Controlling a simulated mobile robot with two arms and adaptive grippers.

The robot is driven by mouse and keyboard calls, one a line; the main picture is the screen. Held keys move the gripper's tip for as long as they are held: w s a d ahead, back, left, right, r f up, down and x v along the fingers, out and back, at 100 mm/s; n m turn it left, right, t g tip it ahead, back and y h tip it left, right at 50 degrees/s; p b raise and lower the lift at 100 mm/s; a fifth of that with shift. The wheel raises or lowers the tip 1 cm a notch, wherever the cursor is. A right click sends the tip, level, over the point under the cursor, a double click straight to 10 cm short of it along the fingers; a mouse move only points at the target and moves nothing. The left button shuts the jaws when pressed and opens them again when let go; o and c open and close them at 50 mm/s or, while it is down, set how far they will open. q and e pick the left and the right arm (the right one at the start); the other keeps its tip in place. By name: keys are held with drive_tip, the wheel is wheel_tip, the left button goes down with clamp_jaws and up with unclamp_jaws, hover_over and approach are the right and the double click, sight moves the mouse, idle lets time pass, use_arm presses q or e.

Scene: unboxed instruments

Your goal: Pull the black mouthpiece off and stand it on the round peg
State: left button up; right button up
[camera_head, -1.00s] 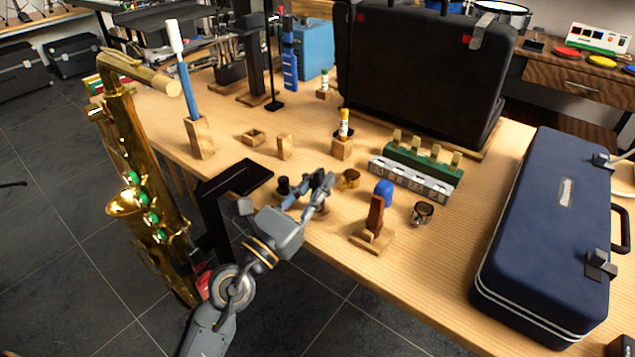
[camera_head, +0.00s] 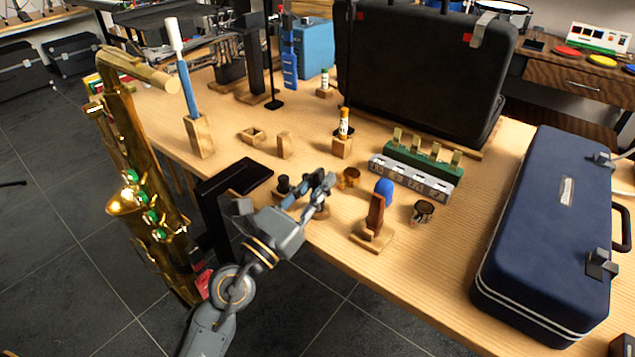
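The brass saxophone (camera_head: 150,215) stands at the left in the head view. The far end of its neck shows a tan cylinder (camera_head: 160,80) with nothing black on it. My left gripper (camera_head: 328,182) is low over the front edge of the table. Its fingers are small and overlap, so I cannot tell whether they are open or hold anything. A small dark, round-topped piece (camera_head: 283,184) stands just left of it; I cannot tell whether this is the mouthpiece. My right gripper is out of view.
A wooden stand with a blue-topped piece (camera_head: 376,215) and a dark ring-shaped piece (camera_head: 423,211) stand right of the gripper. A navy case (camera_head: 550,230) fills the right side.

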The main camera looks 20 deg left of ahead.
use_arm(q)
drive_tip(key=o, duration=0.5)
drive_tip(key=v, duration=0.6)
drive_tip(key=shift+f, duration=0.1)
drive_tip(key=v, duration=0.6)
idle(0.6)
